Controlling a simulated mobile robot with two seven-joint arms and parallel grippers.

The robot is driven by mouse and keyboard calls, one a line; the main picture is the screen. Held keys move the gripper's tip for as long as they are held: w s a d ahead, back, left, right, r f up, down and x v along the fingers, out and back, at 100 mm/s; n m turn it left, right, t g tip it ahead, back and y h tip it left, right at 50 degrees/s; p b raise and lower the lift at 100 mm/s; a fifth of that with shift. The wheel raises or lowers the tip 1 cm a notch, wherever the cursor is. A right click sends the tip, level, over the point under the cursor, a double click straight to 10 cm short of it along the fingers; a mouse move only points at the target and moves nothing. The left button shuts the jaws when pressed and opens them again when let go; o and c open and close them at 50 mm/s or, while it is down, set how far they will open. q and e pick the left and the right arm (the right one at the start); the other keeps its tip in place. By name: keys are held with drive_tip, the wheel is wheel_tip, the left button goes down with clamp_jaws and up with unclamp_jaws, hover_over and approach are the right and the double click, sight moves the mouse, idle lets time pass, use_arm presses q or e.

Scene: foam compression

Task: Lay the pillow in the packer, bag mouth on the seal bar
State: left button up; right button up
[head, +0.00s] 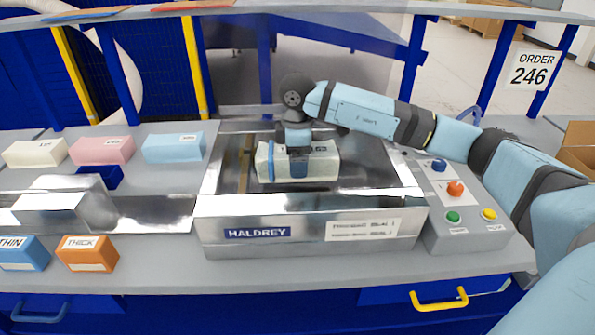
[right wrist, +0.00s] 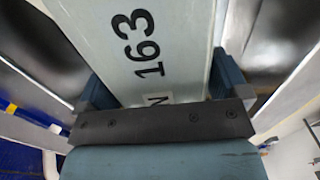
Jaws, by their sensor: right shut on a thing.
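The packer (head: 320,221) is a metal box labelled HALDREY with a shiny front bar (head: 310,200) and an open dark bed. The pillow (head: 320,167) is a pale cream block with a blue band (head: 271,161) near its left end, over the packer's bed. My right gripper (head: 299,168) is above it, fingers down, shut across it. In the right wrist view the pillow (right wrist: 150,45) fills the space between the fingers and shows the print "163". I cannot tell whether the pillow touches the bed, or which end is the bag mouth. My left gripper is not in view.
A button panel (head: 468,228) stands right of the packer. Cream (head: 35,153), pink (head: 101,150) and blue (head: 174,147) blocks lie at the left. THIN (head: 22,253) and THICK (head: 88,252) blocks stand front left. An overhead shelf (head: 300,10) crosses the back.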

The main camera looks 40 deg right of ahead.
drive_tip(key=shift+f, duration=2.15)
drive_tip(key=shift+f, duration=0.1)
drive_tip(key=o, duration=0.5)
drive_tip(key=shift+o, duration=0.2)
wheel_tip(320, 180, up, 12)
drive_tip(key=shift+r, duration=0.15)
